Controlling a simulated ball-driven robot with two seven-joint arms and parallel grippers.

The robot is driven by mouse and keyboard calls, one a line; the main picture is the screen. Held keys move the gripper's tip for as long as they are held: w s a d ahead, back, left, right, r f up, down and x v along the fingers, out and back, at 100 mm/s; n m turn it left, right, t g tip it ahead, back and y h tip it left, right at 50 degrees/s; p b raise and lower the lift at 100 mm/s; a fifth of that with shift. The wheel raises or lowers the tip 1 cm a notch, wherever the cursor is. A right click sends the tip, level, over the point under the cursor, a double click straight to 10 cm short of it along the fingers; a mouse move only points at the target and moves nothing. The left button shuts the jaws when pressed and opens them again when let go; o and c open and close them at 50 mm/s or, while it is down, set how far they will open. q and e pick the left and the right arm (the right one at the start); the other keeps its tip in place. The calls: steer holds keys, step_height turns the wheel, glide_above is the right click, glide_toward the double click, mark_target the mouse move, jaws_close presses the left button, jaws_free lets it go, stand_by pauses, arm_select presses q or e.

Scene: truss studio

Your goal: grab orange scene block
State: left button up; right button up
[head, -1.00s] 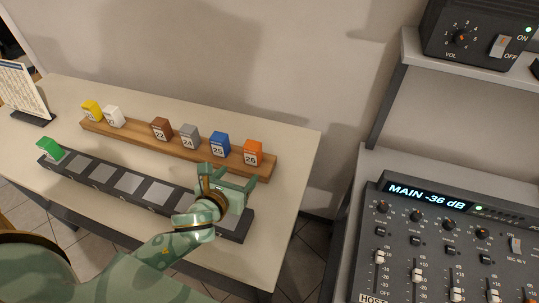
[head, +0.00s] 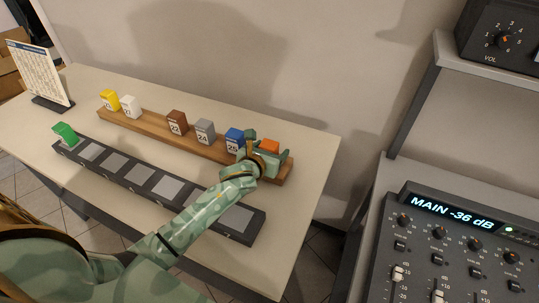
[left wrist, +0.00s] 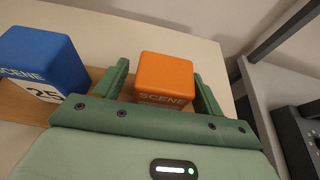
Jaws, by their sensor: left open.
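The orange scene block (head: 270,146) stands at the right end of the wooden rack (head: 160,131), mostly hidden behind my left gripper in the head view. In the left wrist view the orange block (left wrist: 165,78) sits between the two green fingers of my open left gripper (left wrist: 163,88), with the word SCENE on its face. A narrow gap shows at each side of it. The blue block (head: 233,139), number 25, stands just left of the gripper, and it also shows in the left wrist view (left wrist: 42,58). My right gripper is not in view.
Grey (head: 204,130), brown (head: 177,121), white (head: 130,106) and yellow (head: 109,99) blocks share the rack. A dark slotted strip (head: 125,181) with a green block (head: 65,132) lies in front. A sign stand (head: 40,72) is at left, a mixing console (head: 455,250) at right.

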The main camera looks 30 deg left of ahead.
arm_select(q)
steer(key=shift+w+f, duration=0.2)
steer(key=shift+w, duration=0.3)
steer(key=shift+s, duration=0.1)
steer(key=shift+c, duration=0.9)
steer(key=c, duration=0.9)
